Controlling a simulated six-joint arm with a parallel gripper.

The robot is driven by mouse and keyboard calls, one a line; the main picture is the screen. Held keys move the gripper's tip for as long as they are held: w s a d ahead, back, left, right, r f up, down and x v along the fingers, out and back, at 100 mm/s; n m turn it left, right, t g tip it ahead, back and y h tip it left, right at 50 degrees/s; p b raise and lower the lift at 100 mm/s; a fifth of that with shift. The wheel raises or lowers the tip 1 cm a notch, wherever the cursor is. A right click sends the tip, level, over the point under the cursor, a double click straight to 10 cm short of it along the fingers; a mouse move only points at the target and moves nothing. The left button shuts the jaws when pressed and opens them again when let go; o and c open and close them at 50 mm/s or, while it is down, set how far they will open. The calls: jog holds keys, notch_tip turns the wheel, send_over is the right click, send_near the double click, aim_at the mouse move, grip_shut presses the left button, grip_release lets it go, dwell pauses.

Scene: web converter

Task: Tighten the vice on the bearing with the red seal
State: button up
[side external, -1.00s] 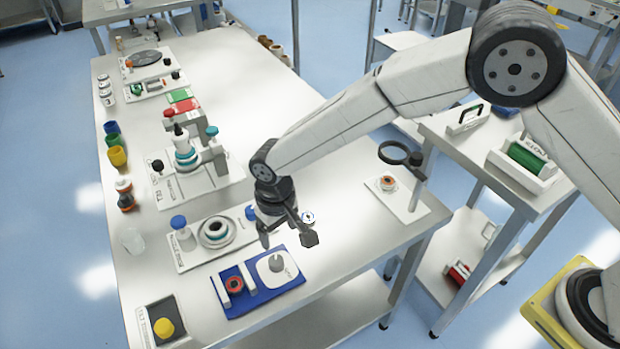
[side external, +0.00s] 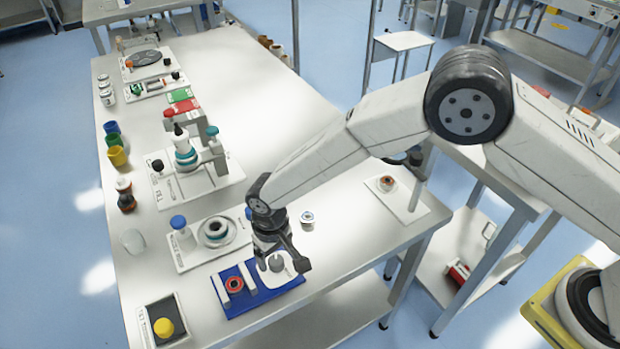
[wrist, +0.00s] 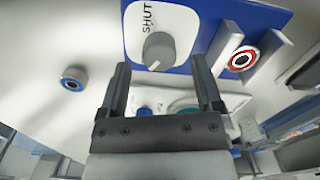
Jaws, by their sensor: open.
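The vice is a blue base (side external: 232,306) with two white jaws and a white plate carrying a grey knob (side external: 275,263). The bearing with the red seal (side external: 234,285) lies between the jaws, and a gap shows beside it. In the wrist view the knob (wrist: 158,51) has a pointer mark and the plate reads "SHUT"; the red-sealed bearing (wrist: 243,59) is to its right. My gripper (side external: 283,266) is open and empty over the knob plate. In the wrist view the fingers (wrist: 162,75) stand either side of the knob, apart from it; the height gap is unclear.
A small bearing with a blue seal (wrist: 73,79) lies loose on the table; it also shows in the side view (side external: 307,219). A fixture with a teal-ringed part (side external: 214,231) and blue-capped post (side external: 179,223) stands behind the vice. A yellow button (side external: 163,327) is at front left.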

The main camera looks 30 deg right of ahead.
jog(key=shift+f, duration=1.05)
grip_shut()
jog(key=shift+m, duration=1.7)
grip_release()
